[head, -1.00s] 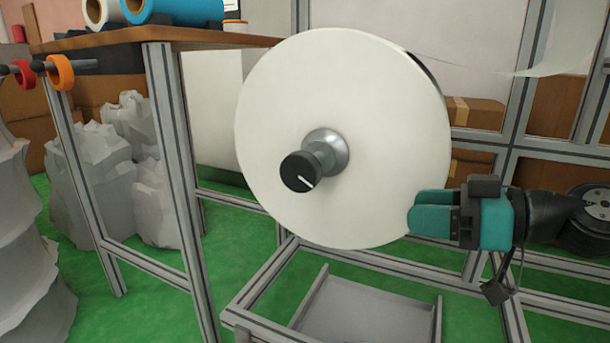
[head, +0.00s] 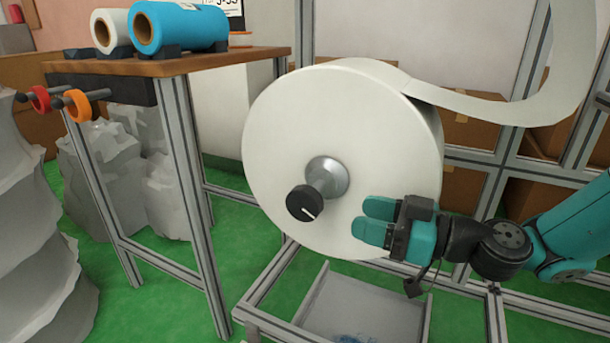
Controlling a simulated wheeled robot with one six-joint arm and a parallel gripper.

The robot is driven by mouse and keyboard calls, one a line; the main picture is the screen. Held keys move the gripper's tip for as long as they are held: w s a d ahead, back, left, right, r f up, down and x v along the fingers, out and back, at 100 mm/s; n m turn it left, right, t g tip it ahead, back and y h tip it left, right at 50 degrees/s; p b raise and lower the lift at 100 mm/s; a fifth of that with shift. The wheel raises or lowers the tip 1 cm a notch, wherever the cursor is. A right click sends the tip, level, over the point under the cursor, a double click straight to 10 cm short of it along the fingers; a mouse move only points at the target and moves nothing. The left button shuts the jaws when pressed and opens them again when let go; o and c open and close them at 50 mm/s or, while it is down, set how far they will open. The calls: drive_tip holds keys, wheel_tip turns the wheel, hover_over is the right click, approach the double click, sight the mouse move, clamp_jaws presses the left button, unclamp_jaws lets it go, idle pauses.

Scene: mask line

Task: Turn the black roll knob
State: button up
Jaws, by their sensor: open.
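The black roll knob (head: 304,203) has a white line on its face, slanting down to the right. It sits on a silver hub (head: 330,176) at the middle of a large white roll (head: 375,120). My gripper (head: 368,220), with teal fingers, is right of the knob and a little lower, in front of the roll's lower right face. Its fingers point left toward the knob, with a small gap between them. They are apart from the knob and hold nothing.
A wooden table (head: 200,62) with blue and white rolls (head: 180,26) stands at the left. Orange and red handles (head: 77,106) stick out from it. A metal frame and tray (head: 365,305) lie below the roll. A white web (head: 520,110) runs off to the right. Room left of the knob looks clear.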

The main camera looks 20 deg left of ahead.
sight(320, 205)
drive_tip(key=a, duration=0.3)
drive_tip(key=a+b, duration=0.1)
drive_tip(key=a, duration=0.3)
drive_tip(key=w+a+b, duration=0.1)
drive_tip(key=a, duration=0.3)
drive_tip(key=shift+a, duration=0.2)
drive_tip(key=shift+s, duration=0.1)
drive_tip(key=c, duration=0.8)
